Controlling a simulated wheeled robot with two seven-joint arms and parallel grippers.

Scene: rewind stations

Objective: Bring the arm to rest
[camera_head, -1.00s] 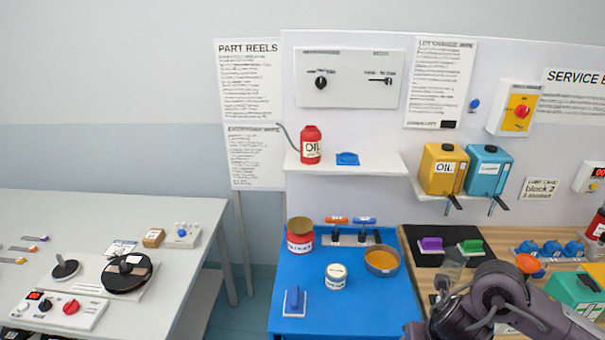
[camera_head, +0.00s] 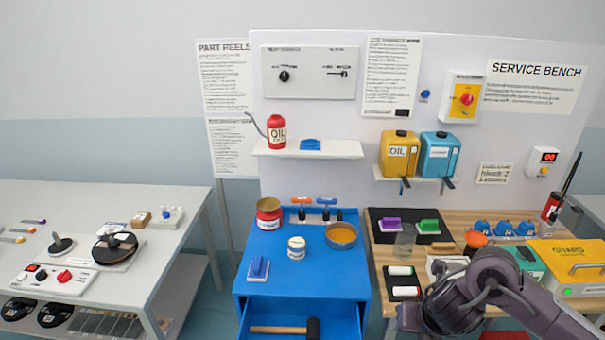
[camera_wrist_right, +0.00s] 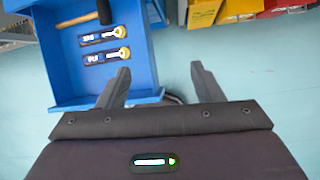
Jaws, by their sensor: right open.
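My right arm (camera_head: 500,295) reaches in from the lower right of the head view, in front of the wooden bench. Its gripper is out of frame there. My left arm and gripper are not in view.
The open drawer holds a hammer (camera_head: 285,328) and two blue labelled items (camera_wrist_right: 103,45). A blue cabinet top (camera_head: 315,270) carries tins and a bowl. The wooden bench (camera_head: 375,255) stands right, a grey table (camera_head: 150,260) left. Floor shows between them.

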